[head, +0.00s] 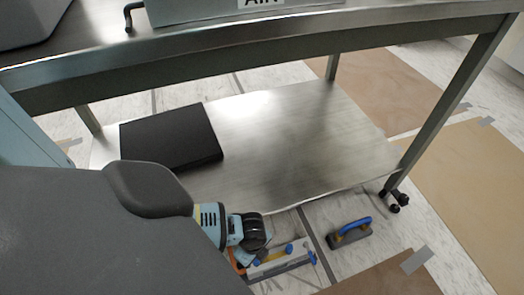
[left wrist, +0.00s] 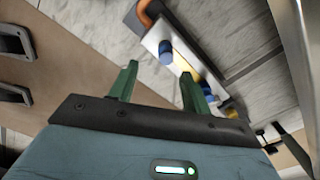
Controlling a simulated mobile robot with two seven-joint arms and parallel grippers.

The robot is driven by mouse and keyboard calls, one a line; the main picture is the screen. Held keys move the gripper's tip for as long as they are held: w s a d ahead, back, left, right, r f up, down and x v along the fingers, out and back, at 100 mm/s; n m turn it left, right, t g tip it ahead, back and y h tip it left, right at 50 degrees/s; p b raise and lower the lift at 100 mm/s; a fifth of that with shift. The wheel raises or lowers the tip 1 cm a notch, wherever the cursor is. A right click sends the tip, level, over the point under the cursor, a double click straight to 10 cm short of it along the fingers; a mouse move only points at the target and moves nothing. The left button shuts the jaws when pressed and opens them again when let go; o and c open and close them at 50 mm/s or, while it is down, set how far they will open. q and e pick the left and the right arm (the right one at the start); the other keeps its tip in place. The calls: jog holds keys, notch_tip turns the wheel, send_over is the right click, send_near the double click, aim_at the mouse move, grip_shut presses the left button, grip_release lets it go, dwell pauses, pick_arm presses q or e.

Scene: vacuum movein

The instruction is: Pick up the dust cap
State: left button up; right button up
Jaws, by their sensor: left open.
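A pale metal bar with small blue caps lies low on the floor in the head view (head: 280,262). One blue cap (left wrist: 166,50) shows clearly in the left wrist view, on the bar's pale side, and another (left wrist: 206,90) is partly hidden by a finger. I cannot tell for sure which one is the dust cap. My left gripper (left wrist: 158,86) is open, its two green fingers apart with nothing between them. The near blue cap appears beyond the gap between the fingertips. In the head view my left arm hides the gripper's fingers. My right gripper is in neither view.
A steel table has a lower shelf (head: 290,130) with a black flat box (head: 172,137) on it. A table leg with a caster (head: 395,197) stands at the right. A blue-handled tool (head: 350,232) lies on the floor. Brown sheets (head: 465,190) cover part of the floor.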

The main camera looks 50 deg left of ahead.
aim_at(256, 260)
pick_arm(q)
jog(key=shift+w+a+r, duration=0.1)
jog(key=shift+w+a, duration=0.1)
jog(key=shift+w, duration=0.25)
jog(key=shift+f, duration=0.25)
jog(key=shift+f+b, duration=0.7)
jog(key=shift+f, duration=0.4)
jog(key=shift+f+b, duration=0.3)
notch_tip(256, 260, down, 4)
jog(key=b, duration=0.3)
jog(key=shift+f, duration=0.25)
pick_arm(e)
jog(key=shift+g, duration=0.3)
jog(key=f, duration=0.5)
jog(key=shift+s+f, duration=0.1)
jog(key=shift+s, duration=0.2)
